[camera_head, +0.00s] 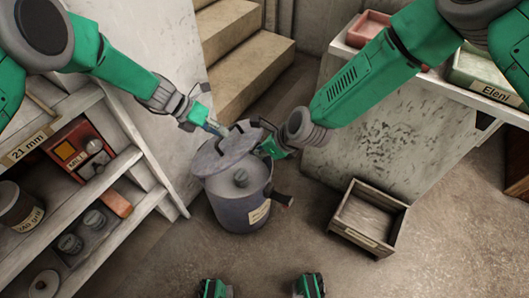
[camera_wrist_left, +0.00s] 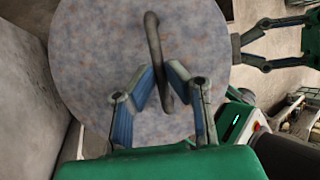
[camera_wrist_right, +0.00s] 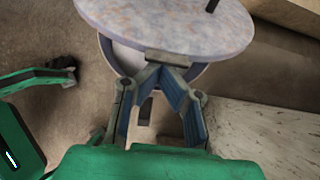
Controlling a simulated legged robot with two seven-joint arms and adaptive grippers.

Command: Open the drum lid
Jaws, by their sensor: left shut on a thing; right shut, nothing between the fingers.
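The drum (camera_head: 238,207) is a grey cylinder with a label, standing on the floor. Its round mottled lid (camera_head: 218,158) is over the top; in the right wrist view the lid (camera_wrist_right: 170,22) overhangs the drum's rim (camera_wrist_right: 194,73), and a pale surface shows beneath it. My left gripper (camera_head: 213,127) is shut on the lid's handle, a dark curved bar that shows in the left wrist view (camera_wrist_left: 153,45). My right gripper (camera_head: 271,149) is shut and empty at the lid's right edge. In the right wrist view its fingertips (camera_wrist_right: 165,65) are by a small tab under that edge; contact is unclear.
Shelves (camera_head: 130,165) with boxes and jars stand at left. Steps (camera_head: 250,65) rise behind the drum. A wooden crate (camera_head: 339,225) lies on the floor at right, before a pale bench (camera_head: 385,140) holding trays. The floor in front of the drum is clear.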

